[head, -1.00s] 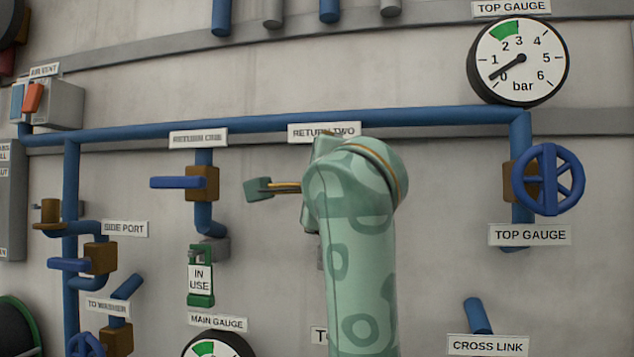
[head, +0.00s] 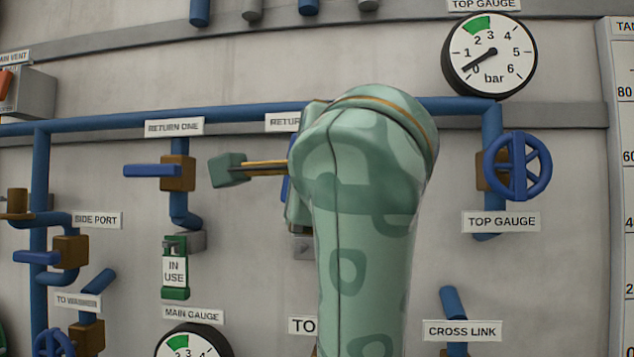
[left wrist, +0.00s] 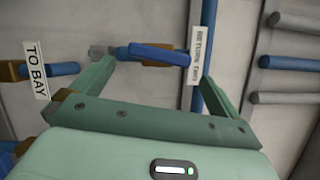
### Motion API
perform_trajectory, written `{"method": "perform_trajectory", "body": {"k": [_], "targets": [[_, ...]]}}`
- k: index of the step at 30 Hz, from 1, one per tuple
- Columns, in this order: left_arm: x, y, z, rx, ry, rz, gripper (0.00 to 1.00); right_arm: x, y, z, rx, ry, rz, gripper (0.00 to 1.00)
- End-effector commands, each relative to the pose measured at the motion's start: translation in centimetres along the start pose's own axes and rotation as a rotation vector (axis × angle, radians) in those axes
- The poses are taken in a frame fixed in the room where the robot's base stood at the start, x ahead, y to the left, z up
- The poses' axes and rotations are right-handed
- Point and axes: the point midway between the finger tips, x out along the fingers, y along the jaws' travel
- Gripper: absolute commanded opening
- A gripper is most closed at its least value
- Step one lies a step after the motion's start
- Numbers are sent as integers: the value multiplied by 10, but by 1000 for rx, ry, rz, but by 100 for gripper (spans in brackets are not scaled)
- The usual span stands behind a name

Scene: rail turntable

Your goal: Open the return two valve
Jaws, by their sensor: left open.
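The return two label (head: 283,122) shows in part in the head view, with my green left arm covering its right end. The return two valve is almost wholly hidden behind that arm; a sliver of its blue lever (head: 285,182) shows at the arm's left edge. In the left wrist view the blue lever (left wrist: 160,54) lies roughly along its pipe, beside the sideways return two label (left wrist: 195,55). My left gripper (left wrist: 155,72) is open, and the lever appears between its fingers; I cannot tell the depth gap. My right gripper is not in view.
The return one valve (head: 177,172) with a crosswise blue lever stands to the left, above a green IN USE tag (head: 175,270). The top gauge handwheel (head: 518,166) is to the right. The to bay label (left wrist: 36,70) is near the gripper's left finger.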

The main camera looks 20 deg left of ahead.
Motion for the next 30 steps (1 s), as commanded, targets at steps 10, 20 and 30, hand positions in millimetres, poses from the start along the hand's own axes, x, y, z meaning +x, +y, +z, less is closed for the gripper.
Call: {"method": "perform_trajectory", "body": {"k": [10, 20, 30], "targets": [[-70, 0, 0, 1, -3, 2, 100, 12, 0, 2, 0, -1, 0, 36], [-80, 0, 0, 1, 0, 2, 100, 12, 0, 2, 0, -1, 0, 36], [-79, 0, 0, 1, 0, 2, 100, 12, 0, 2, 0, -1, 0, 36]]}}
